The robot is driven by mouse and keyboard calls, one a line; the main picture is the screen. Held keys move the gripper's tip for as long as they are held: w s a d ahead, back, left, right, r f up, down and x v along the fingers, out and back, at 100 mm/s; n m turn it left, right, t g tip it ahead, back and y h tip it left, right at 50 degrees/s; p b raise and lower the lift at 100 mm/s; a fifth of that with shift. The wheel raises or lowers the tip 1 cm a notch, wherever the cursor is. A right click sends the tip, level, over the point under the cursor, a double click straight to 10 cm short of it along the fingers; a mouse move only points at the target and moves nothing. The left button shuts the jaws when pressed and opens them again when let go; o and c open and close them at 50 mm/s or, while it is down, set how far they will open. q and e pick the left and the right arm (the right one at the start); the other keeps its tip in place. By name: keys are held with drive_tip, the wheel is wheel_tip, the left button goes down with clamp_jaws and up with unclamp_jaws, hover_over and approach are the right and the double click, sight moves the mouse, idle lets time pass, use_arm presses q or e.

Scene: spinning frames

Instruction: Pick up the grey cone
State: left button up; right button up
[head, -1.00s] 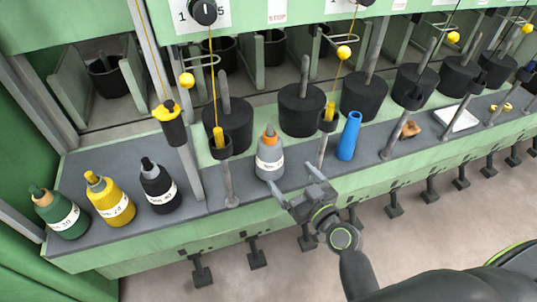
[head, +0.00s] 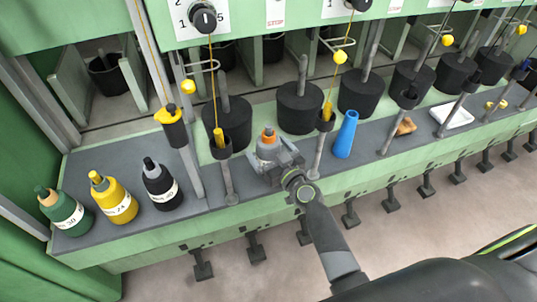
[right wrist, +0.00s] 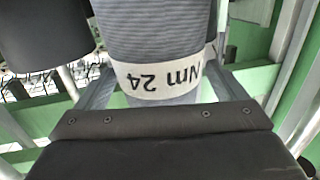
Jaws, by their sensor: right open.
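The grey cone (head: 268,144) with an orange top stands upright on the machine's grey ledge, between two metal posts. In the right wrist view the cone (right wrist: 165,45) fills the upper middle, with a white label reading "Nm 24" upside down. My right gripper (head: 272,160) is open at the cone, its fingers on either side of it. In the right wrist view the fingers (right wrist: 158,85) flank the cone; I cannot tell whether they touch it. The gripper hides the cone's lower part in the head view. My left gripper is not in view.
Green (head: 64,212), yellow (head: 113,203) and black (head: 159,186) cones stand to the left on the ledge. A blue tube (head: 345,134) stands to the right, past a metal post (head: 318,150). Black spindles stand behind.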

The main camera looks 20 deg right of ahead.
sight(269, 125)
drive_tip(key=shift+w, duration=0.2)
drive_tip(key=shift+c, duration=0.4)
drive_tip(key=c, duration=1.3)
drive_tip(key=shift+r, duration=0.1)
wheel_tip(269, 125, up, 10)
drive_tip(key=p, duration=0.6)
